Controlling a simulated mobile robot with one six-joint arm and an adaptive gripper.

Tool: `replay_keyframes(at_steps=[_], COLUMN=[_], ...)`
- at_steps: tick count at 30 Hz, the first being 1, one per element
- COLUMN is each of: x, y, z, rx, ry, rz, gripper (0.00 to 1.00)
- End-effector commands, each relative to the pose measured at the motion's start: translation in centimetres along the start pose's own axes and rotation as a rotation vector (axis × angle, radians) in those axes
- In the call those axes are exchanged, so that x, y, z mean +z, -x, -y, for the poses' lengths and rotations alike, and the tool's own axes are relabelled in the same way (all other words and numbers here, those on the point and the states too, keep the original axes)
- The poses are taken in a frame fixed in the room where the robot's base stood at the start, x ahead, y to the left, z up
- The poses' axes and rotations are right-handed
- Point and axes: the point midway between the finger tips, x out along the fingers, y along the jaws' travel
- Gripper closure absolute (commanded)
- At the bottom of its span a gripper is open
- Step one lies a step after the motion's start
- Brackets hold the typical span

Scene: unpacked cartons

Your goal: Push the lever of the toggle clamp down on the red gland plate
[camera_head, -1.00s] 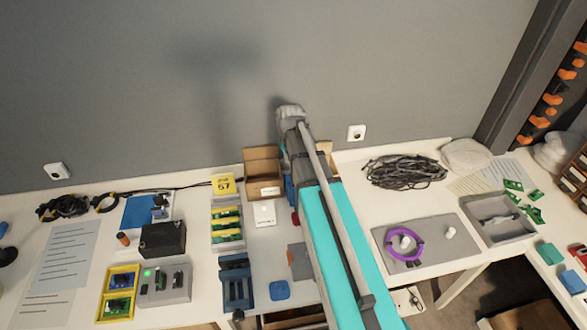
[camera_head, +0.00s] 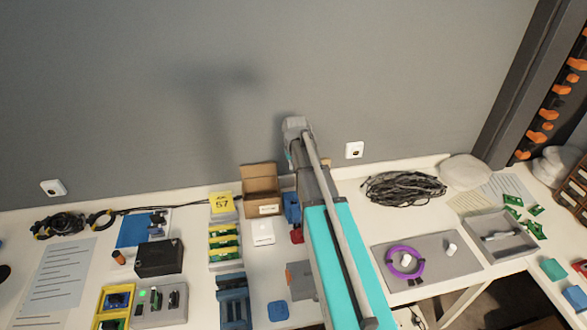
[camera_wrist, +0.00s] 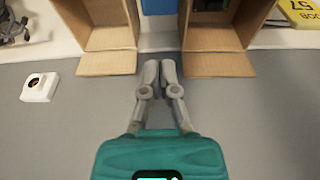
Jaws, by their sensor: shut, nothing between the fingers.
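My gripper (camera_wrist: 160,78) is shut and empty in the wrist view. Its fingertips are together in front of the grey wall, between two open cartons and apart from them. In the head view my arm hides the gripper. A small red piece (camera_head: 297,236), perhaps part of the red gland plate, shows beside my arm below a blue block (camera_head: 291,208). My arm covers what lies right of it. No toggle clamp lever can be made out there. A small metal device stands on a blue plate (camera_head: 133,229) at the left; I cannot tell whether it is a clamp.
An open carton (camera_head: 260,183) stands behind a white box (camera_head: 262,232). A yellow 57 sign (camera_head: 221,203) stands left of it. Two cartons show in the wrist view, left (camera_wrist: 105,52) and right (camera_wrist: 218,55). Black cables (camera_head: 403,189) lie at right. A wall socket (camera_head: 354,150) is near my arm.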

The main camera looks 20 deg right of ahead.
Motion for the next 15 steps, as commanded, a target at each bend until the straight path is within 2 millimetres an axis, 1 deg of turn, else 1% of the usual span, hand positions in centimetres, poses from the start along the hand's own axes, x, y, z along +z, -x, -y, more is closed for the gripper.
replay_keyframes(at_steps=[1, 15], x=[0.0, 0.0], y=[-0.7, -4.3], z=[0.0, 0.0], rx=[0.000, 0.000], ry=[0.000, 0.000], rz=[0.000, 0.000], gripper=[1.00, 1.00])
